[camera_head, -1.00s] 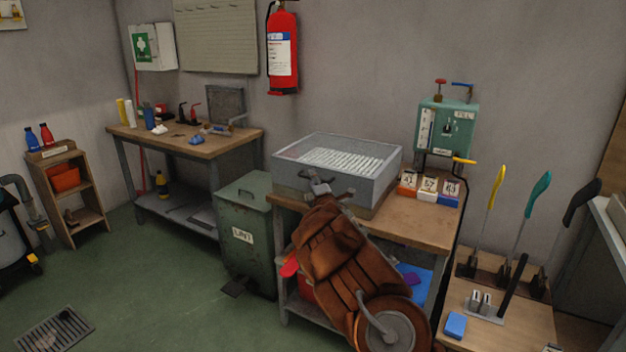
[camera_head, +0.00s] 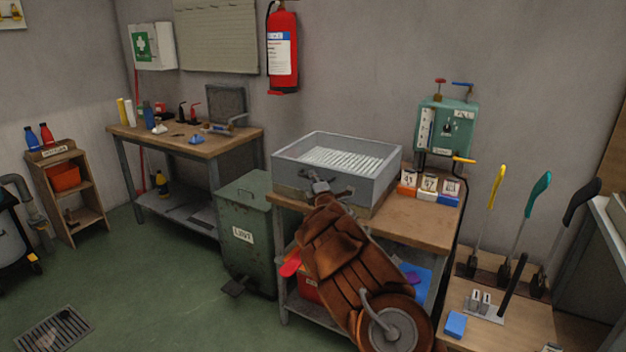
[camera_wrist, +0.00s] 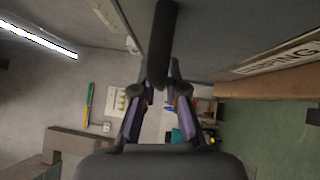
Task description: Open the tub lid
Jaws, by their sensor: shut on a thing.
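The tub (camera_head: 360,188) is a grey metal box on the wooden bench at the middle. In the head view its top shows a recess with grey inner walls and a pale ribbed surface (camera_head: 343,158) inside. I cannot make out a separate lid edge. My gripper (camera_head: 320,187) is at the tub's front left side, its fingers small and partly hidden by my arm. In the wrist view, my gripper (camera_wrist: 160,88) is shut on a dark bar handle (camera_wrist: 163,40), which runs between the fingers. The handle's attachment to the tub is hard to see.
A green lint bin (camera_head: 245,235) stands left of the bench. Upright tools stand on a low table (camera_head: 525,315) at the right.

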